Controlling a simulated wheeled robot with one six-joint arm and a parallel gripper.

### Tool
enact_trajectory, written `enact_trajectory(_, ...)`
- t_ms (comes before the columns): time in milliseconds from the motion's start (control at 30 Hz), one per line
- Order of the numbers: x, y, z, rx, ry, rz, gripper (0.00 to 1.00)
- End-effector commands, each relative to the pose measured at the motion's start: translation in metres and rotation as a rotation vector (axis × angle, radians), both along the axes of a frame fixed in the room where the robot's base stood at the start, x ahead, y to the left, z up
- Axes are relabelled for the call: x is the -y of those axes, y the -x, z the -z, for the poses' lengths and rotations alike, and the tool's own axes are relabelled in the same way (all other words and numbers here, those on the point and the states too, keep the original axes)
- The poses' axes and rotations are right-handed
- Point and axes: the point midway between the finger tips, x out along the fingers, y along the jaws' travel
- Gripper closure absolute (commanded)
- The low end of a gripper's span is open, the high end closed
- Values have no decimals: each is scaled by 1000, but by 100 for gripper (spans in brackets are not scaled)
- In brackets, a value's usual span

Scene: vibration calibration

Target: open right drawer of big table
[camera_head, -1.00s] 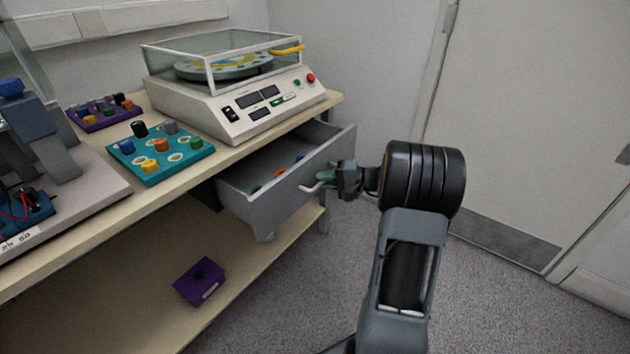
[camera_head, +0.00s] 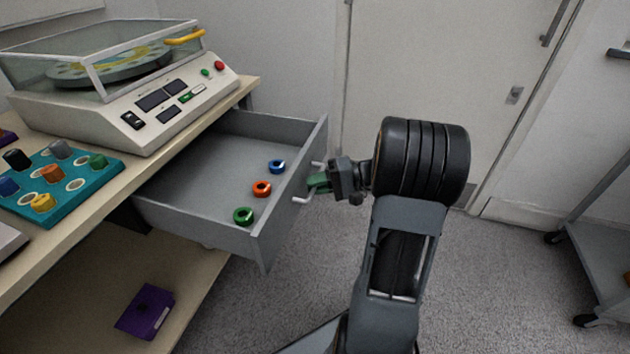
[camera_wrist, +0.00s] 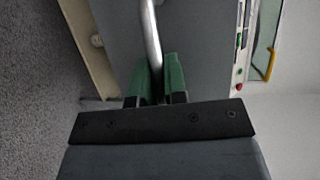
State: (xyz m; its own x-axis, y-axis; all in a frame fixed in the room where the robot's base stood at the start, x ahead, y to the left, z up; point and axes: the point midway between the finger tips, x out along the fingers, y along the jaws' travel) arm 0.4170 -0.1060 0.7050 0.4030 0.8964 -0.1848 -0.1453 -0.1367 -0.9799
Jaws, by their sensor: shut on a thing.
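The right drawer (camera_head: 262,232) of the big table (camera_head: 60,232) is grey and stands pulled well out, its inside showing. A blue ring (camera_head: 277,166), an orange ring (camera_head: 261,188) and a green ring (camera_head: 243,216) lie in it near the front. The drawer's pale bar handle (camera_head: 301,199) is on the front panel. My gripper (camera_head: 318,182) is shut on the handle. In the wrist view its green fingers (camera_wrist: 158,80) sit on both sides of the metal handle bar (camera_wrist: 151,38).
A machine with a clear cover (camera_head: 150,95) stands on the tabletop above the drawer. A teal tray (camera_head: 105,185) with several coloured knobs is left of it. A purple box (camera_head: 145,311) lies on the lower shelf. A grey cart (camera_head: 605,240) stands at the right. Carpet is clear ahead of the drawer.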

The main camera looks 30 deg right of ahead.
Motion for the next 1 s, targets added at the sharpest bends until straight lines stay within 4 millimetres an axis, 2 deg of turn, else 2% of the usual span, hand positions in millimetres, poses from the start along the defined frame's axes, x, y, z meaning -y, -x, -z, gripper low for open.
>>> enact_trajectory(333, 1, 1, 0, 2, 1, 0, 100)
enact_trajectory(367, 1, 1, 0, 2, 1, 1, 85)
enact_trajectory(600, 1, 1, 0, 1, 1, 1, 63)
enact_trajectory(867, 3, 1, -1, 0, 0, 1, 63)
enact_trajectory(1000, 16, 7, -5, 1, 0, 3, 63)
